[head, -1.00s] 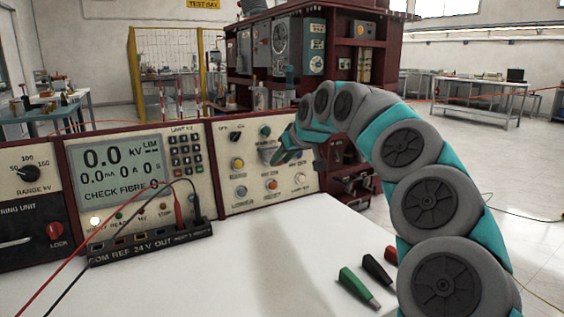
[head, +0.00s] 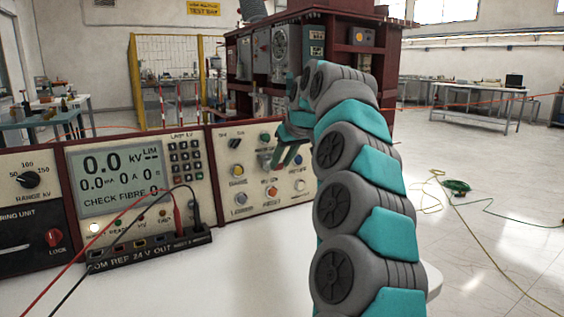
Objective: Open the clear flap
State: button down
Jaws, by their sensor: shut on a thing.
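My gripper (head: 285,153) is at the right-hand control panel (head: 244,178), its teal fingers low in front of the panel's upper middle. It is shut on what appears to be the clear flap (head: 265,161), a small greyish see-through cover among the knobs and buttons. My fingers and wrist partly hide the flap, and I cannot tell how far it is tilted.
A display unit (head: 120,167) stands left of the panel. A black socket strip (head: 148,250) with red and black leads sits before it on the white table (head: 230,285). Behind is a dark red cabinet (head: 345,50). A green cable reel (head: 457,187) lies on the floor.

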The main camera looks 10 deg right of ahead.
jog(key=shift+a+r+g, duration=0.1)
jog(key=shift+r+g, duration=0.05)
jog(key=shift+g, duration=0.15)
dwell(0.4)
jog(key=c, duration=0.6)
grip_release()
jog(key=shift+o, duration=0.2)
jog(key=v, duration=0.7)
jog(key=shift+r, duration=0.25)
jog(key=shift+s, duration=0.15)
